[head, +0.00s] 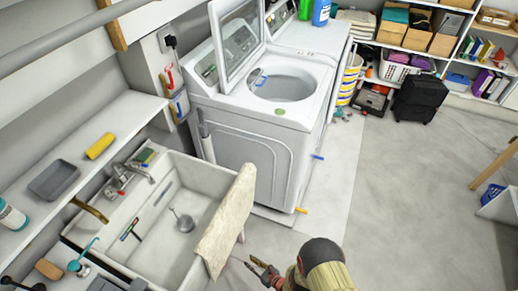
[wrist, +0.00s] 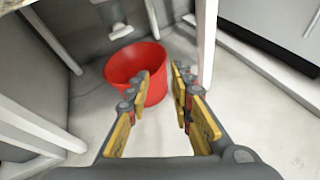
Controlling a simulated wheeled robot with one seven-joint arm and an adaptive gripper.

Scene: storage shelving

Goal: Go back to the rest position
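My gripper (head: 262,270) is low in the head view, just right of the sink's front edge. Part of my arm shows beside it at the bottom edge. In the wrist view my gripper (wrist: 162,85) has its two yellow-padded fingers apart, with nothing held between them. A red bucket (wrist: 138,75) stands on the floor beyond the fingers, apart from them as far as I can tell.
A white sink (head: 160,235) with a beige cloth (head: 228,220) over its edge is at the left. A washing machine (head: 255,140) with its lid raised stands behind. Stocked shelves (head: 415,35) line the back. Grey floor (head: 410,180) at the right is largely clear.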

